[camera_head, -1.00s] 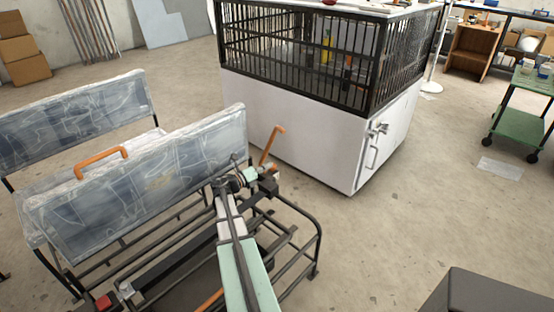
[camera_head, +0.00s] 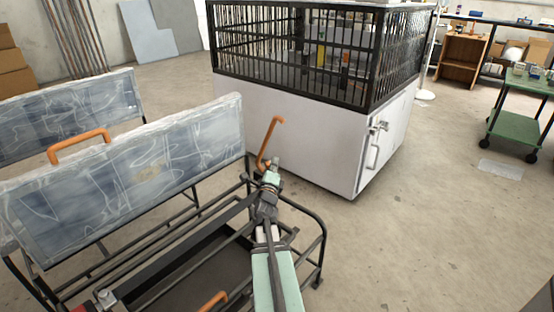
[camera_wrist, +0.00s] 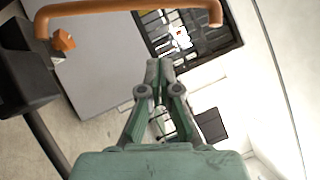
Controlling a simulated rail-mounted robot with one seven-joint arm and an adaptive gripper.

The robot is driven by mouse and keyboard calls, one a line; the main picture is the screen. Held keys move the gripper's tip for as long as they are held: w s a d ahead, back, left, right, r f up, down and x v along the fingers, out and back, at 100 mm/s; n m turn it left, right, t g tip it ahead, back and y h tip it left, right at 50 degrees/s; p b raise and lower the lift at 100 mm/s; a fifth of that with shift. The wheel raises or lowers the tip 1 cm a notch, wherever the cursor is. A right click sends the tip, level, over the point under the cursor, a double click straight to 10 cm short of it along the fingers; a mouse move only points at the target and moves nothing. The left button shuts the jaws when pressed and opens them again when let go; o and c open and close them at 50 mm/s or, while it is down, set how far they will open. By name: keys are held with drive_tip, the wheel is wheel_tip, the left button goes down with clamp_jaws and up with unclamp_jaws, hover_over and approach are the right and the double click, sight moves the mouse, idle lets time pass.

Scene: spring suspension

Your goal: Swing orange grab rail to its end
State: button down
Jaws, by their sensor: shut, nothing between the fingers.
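An orange grab rail (camera_head: 268,142) stands at the right end of the front seat back, upright with its top bent to the right. In the wrist view the same-coloured rail (camera_wrist: 130,8) crosses the top of the picture, with an orange knob (camera_wrist: 63,40) by its left end. My gripper (camera_wrist: 160,66) is shut and empty, its fingertips together below the rail in the picture and apart from it. In the head view my gripper (camera_head: 274,164) is just below and right of the rail; whether it touches cannot be told there.
A plastic-wrapped seat back (camera_head: 130,175) with an orange handle (camera_head: 80,146) stands at the left on a black tube frame (camera_head: 318,245). A white cabinet with a black cage (camera_head: 290,130) stands close behind.

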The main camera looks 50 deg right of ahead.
drive_tip(key=w+d+r+b, duration=0.1)
drive_tip(key=w+d+r, duration=0.2)
drive_tip(key=w+d, duration=0.4)
drive_tip(key=shift+b+x, duration=0.4)
drive_tip(key=shift+x, duration=0.35)
drive_tip(key=shift+s+r, duration=0.1)
